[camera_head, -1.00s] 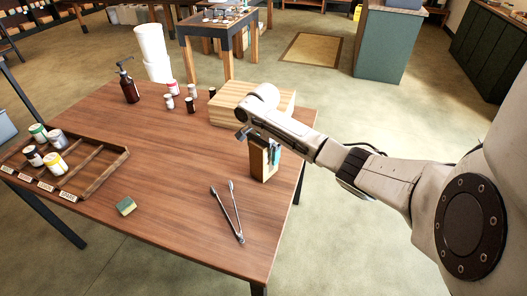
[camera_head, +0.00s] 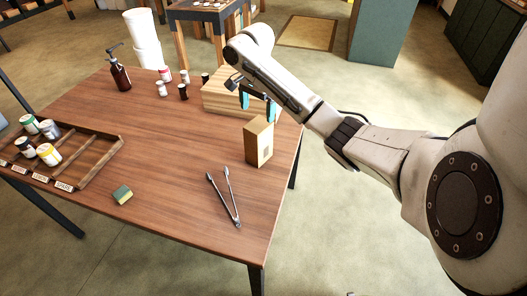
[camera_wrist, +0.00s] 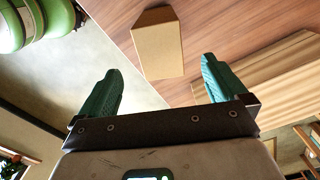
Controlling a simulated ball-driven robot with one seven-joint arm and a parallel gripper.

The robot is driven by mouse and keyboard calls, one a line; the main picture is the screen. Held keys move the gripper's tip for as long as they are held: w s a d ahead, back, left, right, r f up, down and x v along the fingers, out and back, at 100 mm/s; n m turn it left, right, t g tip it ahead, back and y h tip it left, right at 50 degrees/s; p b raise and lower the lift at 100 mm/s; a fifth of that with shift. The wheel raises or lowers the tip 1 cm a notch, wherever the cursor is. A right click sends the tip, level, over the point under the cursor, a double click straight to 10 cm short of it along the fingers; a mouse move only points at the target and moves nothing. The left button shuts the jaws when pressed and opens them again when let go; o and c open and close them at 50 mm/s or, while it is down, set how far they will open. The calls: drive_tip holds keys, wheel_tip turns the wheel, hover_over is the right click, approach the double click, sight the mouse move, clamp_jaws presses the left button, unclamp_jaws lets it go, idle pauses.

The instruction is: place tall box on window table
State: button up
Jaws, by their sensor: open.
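The tall box (camera_head: 258,143), a plain tan carton, stands upright on the brown wooden table (camera_head: 185,195), near its right edge. My gripper (camera_head: 257,104) is open and empty above the box, its teal fingers apart from it. In the wrist view, the box (camera_wrist: 158,45) shows beyond the gap between the two spread fingers (camera_wrist: 160,75). Another table (camera_head: 205,12) with small items on top stands at the back, partly cut off. I cannot tell which table is the window table.
A wide wooden block (camera_head: 228,92) sits just behind the box. A pump bottle (camera_head: 120,73) and several small jars stand at the back. The table's middle is clear.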

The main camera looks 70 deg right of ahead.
drive_tip(key=w+a+f+n+t+y, duration=0.1)
drive_tip(key=w+a+f+n, duration=0.25)
drive_tip(key=a, duration=0.45)
drive_tip(key=w+a+f+n+t+y, duration=0.15)
drive_tip(key=w+a, duration=0.25)
drive_tip(key=a, duration=0.5)
drive_tip(key=s+a+f+n, duration=0.1)
drive_tip(key=a+f+n, duration=0.2)
drive_tip(key=a, duration=0.4)
drive_tip(key=s+a+f+n, duration=0.1)
drive_tip(key=a+f+n, duration=0.2)
drive_tip(key=a, duration=0.4)
drive_tip(key=s+a+f+n, duration=0.45)
drive_tip(key=s+a, duration=0.25)
drive_tip(key=s, duration=0.3)
drive_tip(key=s+d+n+g+h, duration=0.1)
drive_tip(key=s+n, duration=0.4)
drive_tip(key=s, duration=0.8)
drive_tip(key=shift+d+f+h, duration=0.4)
drive_tip(key=shift+d+h, duration=0.45)
drive_tip(key=shift+n+g, duration=0.25)
